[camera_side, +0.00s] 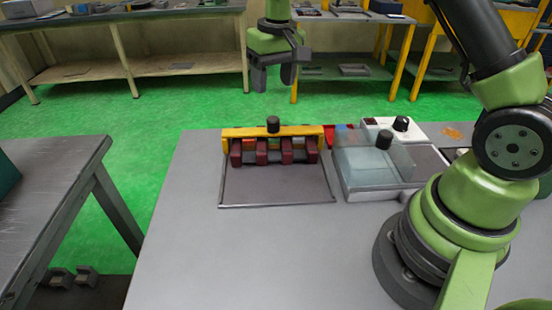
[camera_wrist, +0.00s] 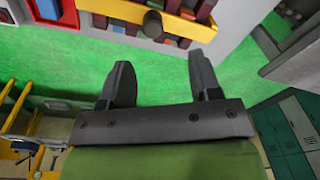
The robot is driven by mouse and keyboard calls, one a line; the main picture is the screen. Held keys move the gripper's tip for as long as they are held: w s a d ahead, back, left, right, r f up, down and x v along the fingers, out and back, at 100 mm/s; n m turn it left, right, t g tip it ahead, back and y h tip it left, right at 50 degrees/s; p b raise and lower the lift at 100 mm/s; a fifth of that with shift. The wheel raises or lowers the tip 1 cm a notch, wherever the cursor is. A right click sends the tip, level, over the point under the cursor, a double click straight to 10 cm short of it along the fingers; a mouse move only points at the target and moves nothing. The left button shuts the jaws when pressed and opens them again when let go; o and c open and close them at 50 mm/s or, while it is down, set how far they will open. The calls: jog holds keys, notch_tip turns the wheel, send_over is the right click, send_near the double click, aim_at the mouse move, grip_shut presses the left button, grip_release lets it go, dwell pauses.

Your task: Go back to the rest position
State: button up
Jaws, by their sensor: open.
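My gripper (camera_side: 273,77) hangs in the air beyond the far edge of the grey table, above and behind the yellow holder. It is open with nothing between its fingers. In the wrist view my gripper (camera_wrist: 160,80) shows two dark fingers spread apart over green floor. The yellow holder (camera_side: 229,133) stands on the table with several dark red blocks (camera_side: 262,152) in a row along it and a black knob (camera_side: 273,124) on top. Part of the yellow holder (camera_wrist: 130,10) also shows at the top of the wrist view.
A dark flat tray (camera_side: 275,187) lies in front of the holder. A clear-lidded box (camera_side: 372,160) and a white unit with a black knob (camera_side: 401,123) stand to its right. Workbenches (camera_side: 130,50) line the back. The table's front left is clear.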

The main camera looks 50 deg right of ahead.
jog(key=s+a+r+t, duration=0.2)
jog(key=s+r, duration=0.2)
jog(key=r, duration=0.3)
jog(key=s+a+r+t+y, duration=0.1)
jog(key=s+a+r+t, duration=0.1)
jog(key=s, duration=0.8)
jog(key=s+a+r+t, duration=0.2)
jog(key=s+a+r, duration=0.1)
jog(key=s, duration=0.6)
jog(key=shift+s+a+r+m+y, duration=0.15)
jog(key=shift+s+r+m+y, duration=0.25)
jog(key=shift+r, duration=0.15)
